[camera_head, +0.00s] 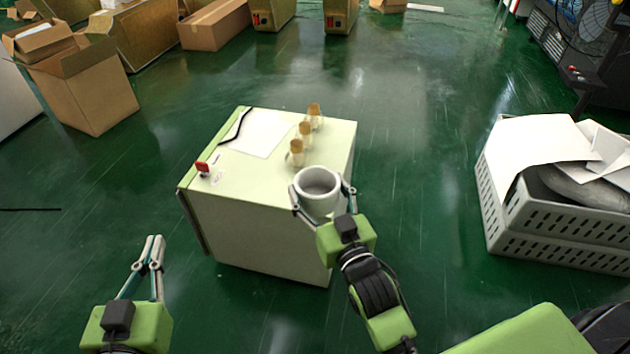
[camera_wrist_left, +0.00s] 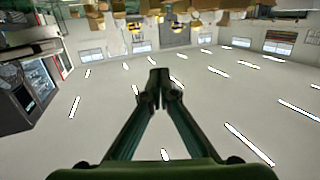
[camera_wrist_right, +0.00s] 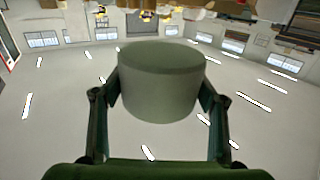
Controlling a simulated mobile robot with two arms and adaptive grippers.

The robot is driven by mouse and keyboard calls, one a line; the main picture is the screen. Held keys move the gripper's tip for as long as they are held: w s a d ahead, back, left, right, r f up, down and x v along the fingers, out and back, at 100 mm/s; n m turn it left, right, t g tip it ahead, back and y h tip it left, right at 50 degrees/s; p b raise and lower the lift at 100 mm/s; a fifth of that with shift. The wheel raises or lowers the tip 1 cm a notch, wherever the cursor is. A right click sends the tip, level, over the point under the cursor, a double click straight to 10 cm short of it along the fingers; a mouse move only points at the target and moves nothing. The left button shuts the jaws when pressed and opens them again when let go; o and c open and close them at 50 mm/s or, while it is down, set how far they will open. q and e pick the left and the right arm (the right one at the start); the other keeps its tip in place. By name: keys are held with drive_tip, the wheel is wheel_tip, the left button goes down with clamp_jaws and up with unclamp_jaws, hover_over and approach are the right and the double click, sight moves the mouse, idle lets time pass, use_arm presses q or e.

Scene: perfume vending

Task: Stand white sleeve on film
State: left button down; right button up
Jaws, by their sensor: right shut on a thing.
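The white sleeve (camera_head: 317,203) is a short, thick-walled, round piece with its open top facing up. My right gripper (camera_head: 322,192) is shut on the sleeve, with one finger on each side. The sleeve is also seen between the fingers in the right wrist view (camera_wrist_right: 160,88). It is over the near right part of the cabinet top; whether it touches is unclear. The film, a pale white sheet (camera_head: 258,134), lies flat and bare on the cabinet's far left part. My left gripper (camera_head: 153,243) is shut and empty, left of the cabinet; its fingertips meet in the left wrist view (camera_wrist_left: 159,80).
A red switch (camera_head: 202,168) is at the cabinet's left corner. A dark strip (camera_head: 238,127) lies by the film. A grey crate (camera_head: 555,225) is at right.

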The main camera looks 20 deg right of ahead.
drive_tip(key=shift+s+r, duration=0.2)
drive_tip(key=shift+s, duration=0.2)
drive_tip(key=s+r, duration=0.6)
drive_tip(key=s, duration=0.2)
use_arm(q)
drive_tip(key=s+a+f+g+y+p, duration=0.1)
drive_tip(key=s+f+g+p, duration=0.25)
drive_tip(key=f+p, duration=0.7)
drive_tip(key=s+a+f+g+y+p, duration=0.1)
drive_tip(key=s+f+g+p, duration=0.3)
drive_tip(key=f, duration=1.1)
use_arm(e)
wheel_tip(320, 180, up, 28)
drive_tip(key=p, duration=1.4)
use_arm(q)
drive_tip(key=s+a+f+g, duration=0.2)
drive_tip(key=s+f, duration=0.1)
drive_tip(key=s, duration=0.7)
drive_tip(key=s+a+f+g+y, duration=0.1)
drive_tip(key=s+a+f+g, duration=0.2)
drive_tip(key=s, duration=0.7)
drive_tip(key=s+a+f+g, duration=0.3)
drive_tip(key=s+f, duration=0.1)
drive_tip(key=s, duration=0.6)
drive_tip(key=shift+s+f+y, duration=0.15)
drive_tip(key=shift+f+y, duration=0.05)
drive_tip(key=shift+y, duration=0.2)
use_arm(e)
drive_tip(key=s+f, duration=0.3)
drive_tip(key=s, duration=0.5)
